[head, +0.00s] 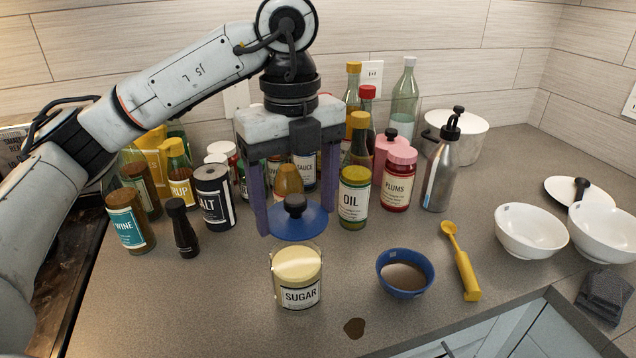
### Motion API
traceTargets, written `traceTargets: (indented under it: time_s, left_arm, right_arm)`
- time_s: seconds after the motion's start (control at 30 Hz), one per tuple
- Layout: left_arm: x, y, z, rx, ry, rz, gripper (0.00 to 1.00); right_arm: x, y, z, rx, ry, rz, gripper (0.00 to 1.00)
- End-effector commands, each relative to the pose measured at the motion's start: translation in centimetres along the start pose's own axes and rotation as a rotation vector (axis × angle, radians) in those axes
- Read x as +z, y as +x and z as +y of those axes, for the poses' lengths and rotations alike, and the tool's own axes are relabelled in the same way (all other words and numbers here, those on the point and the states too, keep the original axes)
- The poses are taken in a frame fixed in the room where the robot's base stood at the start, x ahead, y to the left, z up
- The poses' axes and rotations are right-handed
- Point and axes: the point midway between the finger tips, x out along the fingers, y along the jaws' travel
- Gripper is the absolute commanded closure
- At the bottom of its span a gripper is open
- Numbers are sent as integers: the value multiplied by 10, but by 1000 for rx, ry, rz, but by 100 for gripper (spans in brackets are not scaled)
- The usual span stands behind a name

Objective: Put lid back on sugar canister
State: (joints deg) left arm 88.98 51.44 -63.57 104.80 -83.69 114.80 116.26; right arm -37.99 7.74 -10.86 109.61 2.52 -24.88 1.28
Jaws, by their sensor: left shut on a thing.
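The sugar canister (298,279), clear-rimmed and pale yellow with a SUGAR label, stands upright near the front middle of the counter. A round blue lid (299,229) with a black knob is just above and slightly behind the canister's mouth in the picture. A narrow gap seems to show between the lid and the rim; whether they touch is hard to tell. My left gripper (295,219) points down with its two purple fingers at either side of the lid, shut on it. My right gripper is not in view.
A blue bowl (405,274) of brown contents and a yellow spoon (461,262) lie right of the canister. An oil bottle (354,196), a plums jar (399,180) and several other bottles crowd behind. White bowls (531,231) stand at right.

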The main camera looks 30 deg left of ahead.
Motion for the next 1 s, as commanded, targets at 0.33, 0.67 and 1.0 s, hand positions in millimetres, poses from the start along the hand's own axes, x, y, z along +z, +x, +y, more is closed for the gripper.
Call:
traceTargets:
  time_s: [0.33,0.67,1.0]
  left_arm:
    - [0,18,1,1,-3,-1,49]
    - [0,51,0,-1,-2,-1,49]
    - [0,64,0,0,-2,-1,49]
  right_arm:
    - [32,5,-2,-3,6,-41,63]
    - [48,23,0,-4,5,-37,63]
    - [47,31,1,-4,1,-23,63]
